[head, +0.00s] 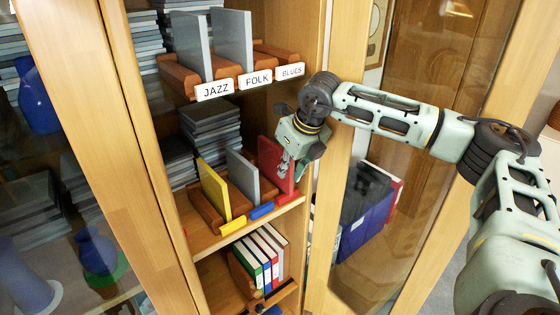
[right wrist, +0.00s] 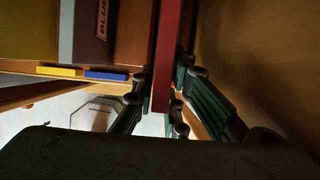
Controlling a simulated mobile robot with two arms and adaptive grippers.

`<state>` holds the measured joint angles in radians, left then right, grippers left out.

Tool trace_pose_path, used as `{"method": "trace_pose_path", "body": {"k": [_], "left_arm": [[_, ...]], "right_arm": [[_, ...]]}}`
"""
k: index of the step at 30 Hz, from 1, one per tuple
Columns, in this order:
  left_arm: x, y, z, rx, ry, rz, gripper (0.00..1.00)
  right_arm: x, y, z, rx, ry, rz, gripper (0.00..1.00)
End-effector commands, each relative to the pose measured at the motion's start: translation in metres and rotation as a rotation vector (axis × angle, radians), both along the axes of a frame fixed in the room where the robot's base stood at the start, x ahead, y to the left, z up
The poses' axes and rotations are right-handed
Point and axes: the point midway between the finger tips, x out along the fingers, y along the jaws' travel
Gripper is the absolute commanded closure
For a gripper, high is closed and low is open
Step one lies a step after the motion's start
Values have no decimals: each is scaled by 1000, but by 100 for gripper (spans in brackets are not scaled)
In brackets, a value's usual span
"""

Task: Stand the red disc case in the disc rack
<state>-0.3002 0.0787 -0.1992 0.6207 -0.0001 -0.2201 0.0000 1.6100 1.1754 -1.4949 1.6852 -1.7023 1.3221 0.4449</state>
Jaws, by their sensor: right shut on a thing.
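The red disc case (head: 269,157) is upright at the right end of the disc rack (head: 207,209) on the middle shelf, above the red tag (head: 289,197). My right gripper (head: 286,167) is shut on its front edge. In the right wrist view the red case (right wrist: 166,55) stands between the fingers (right wrist: 160,103). I cannot tell whether its lower edge is seated in the rack. A yellow case (head: 214,188) and a grey case (head: 243,174) stand in the rack to its left. My left gripper is not in view.
A yellow tag (head: 233,225) and a blue tag (head: 262,210) front the rack. Above is a shelf with grey cases and a JAZZ sign (head: 215,90). Dark stacked cases (head: 211,128) lie behind. The cabinet's right post (head: 335,165) is close to my right gripper.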

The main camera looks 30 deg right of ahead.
Motion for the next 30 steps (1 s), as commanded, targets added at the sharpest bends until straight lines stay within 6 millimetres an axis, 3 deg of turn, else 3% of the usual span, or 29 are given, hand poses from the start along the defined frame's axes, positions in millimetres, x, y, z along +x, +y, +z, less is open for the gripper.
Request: {"method": "trace_pose_path", "body": {"k": [6,10,22,23,30], "left_arm": [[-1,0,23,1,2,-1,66],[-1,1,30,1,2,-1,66],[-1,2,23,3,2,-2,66],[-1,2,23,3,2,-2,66],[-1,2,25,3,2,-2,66]], "right_arm": [[33,4,4,-1,0,1,100],[29,3,-11,-1,2,0,100],[30,3,-20,0,0,0,100],[29,3,-19,0,0,0,87],[29,3,-18,0,0,0,69]]}}
